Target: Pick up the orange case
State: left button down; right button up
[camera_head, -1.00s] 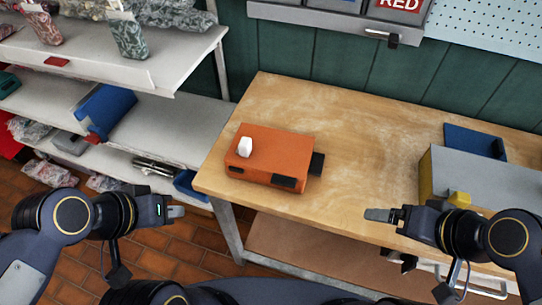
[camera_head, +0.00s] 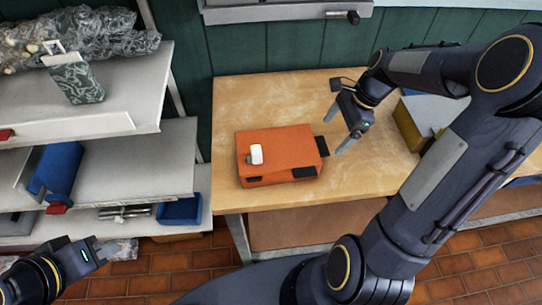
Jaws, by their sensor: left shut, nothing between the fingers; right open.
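The orange case (camera_head: 290,146) lies flat on the left part of the wooden workbench (camera_head: 236,100). It has a white block on its top left, dark patches on its front side and a black part sticking out at its right end. My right gripper (camera_head: 334,136) is open and empty, just right of the case by that black part; I cannot tell whether it touches. My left gripper (camera_head: 104,252) is shut and empty, low at the left over the floor, away from the case.
A grey and yellow box (camera_head: 408,124) stands on the bench to the right, partly behind my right arm. Shelves (camera_head: 150,170) with a blue bin (camera_head: 180,210) and wrapped goods (camera_head: 76,84) stand left of the bench. Bare bench top lies behind the case.

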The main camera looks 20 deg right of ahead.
aim_at(324, 145)
jog(key=x, duration=0.6)
jog(key=shift+a+f+p, duration=0.1)
jog(key=shift+a+p, duration=0.1)
jog(key=shift+p, duration=0.15)
jog(key=shift+c, duration=0.4)
jog(key=c, duration=1.2)
